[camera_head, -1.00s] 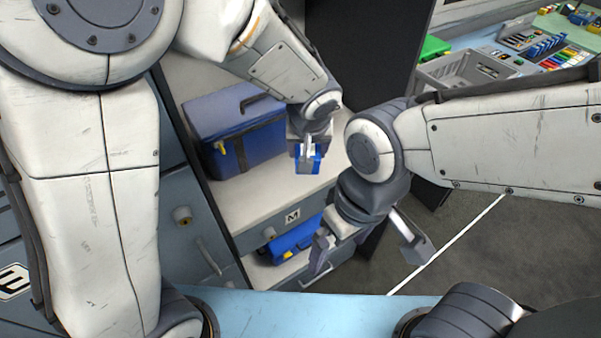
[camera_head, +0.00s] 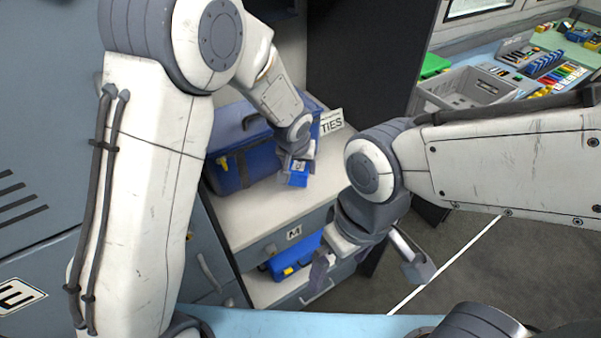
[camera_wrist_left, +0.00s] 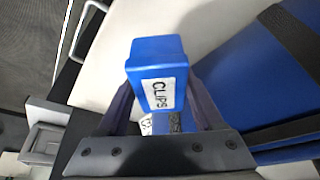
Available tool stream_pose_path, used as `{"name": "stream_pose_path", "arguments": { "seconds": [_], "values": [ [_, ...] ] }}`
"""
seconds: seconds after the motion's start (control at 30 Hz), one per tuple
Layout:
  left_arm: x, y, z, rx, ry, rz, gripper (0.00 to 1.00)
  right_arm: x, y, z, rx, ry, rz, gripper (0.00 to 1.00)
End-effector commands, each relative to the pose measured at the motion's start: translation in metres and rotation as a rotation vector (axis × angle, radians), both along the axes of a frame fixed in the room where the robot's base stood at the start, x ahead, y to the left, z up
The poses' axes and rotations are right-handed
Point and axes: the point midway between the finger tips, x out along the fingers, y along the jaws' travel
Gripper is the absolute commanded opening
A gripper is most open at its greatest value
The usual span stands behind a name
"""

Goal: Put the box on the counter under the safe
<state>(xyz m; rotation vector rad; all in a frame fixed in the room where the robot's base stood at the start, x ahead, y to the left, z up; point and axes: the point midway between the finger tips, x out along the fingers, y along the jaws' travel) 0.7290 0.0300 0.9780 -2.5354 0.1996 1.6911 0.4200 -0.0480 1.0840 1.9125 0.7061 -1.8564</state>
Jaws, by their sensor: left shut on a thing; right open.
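My left gripper (camera_head: 297,166) is shut on a small blue box (camera_head: 298,179). In the left wrist view the box (camera_wrist_left: 157,60) has a white label reading CLIPS and sits between the fingers. The box is over the white counter (camera_head: 275,205), right of a large blue bag; I cannot tell whether it touches the counter. My right gripper (camera_head: 370,264) is open and empty, lower and in front of the drawers. I cannot make out a safe in these views.
The large blue bag (camera_head: 240,150) with dark straps fills the counter's left. A TIES sign (camera_head: 331,122) stands behind. A blue case (camera_head: 292,262) lies in the open space under the M drawer (camera_head: 290,238). A grey crate (camera_head: 470,88) is at the far right.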

Motion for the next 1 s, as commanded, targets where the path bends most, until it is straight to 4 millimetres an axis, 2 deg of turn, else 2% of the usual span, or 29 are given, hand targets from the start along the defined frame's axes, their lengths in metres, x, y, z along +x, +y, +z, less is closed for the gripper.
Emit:
{"name": "stream_pose_path", "arguments": {
  "seconds": [0.2,0.67,0.7,0.77,0.8,1.0],
  "values": [
    [0.0,0.0,-0.035,0.001,0.002,-0.001,0.07,0.0,0.0,-0.012,0.0,0.0,0.0,1.0],
    [0.0,-0.001,-0.042,-0.001,0.0,0.0,0.07,0.0,0.0,-0.017,0.0,0.0,0.0,1.0],
    [-0.001,-0.001,-0.042,0.0,0.001,0.0,0.72,0.0,0.0,-0.017,0.0,0.0,0.0,1.0],
    [-0.001,-0.001,-0.041,0.0,0.001,0.0,0.95,0.0,0.0,-0.016,0.0,0.0,0.0,1.0],
    [-0.001,0.0,-0.041,0.0,0.001,0.0,0.98,0.0,0.0,-0.016,0.0,0.0,0.0,1.0],
    [-0.001,0.0,-0.041,0.0,0.001,0.0,0.98,0.0,0.0,-0.016,0.0,0.0,0.0,1.0]
  ]
}}
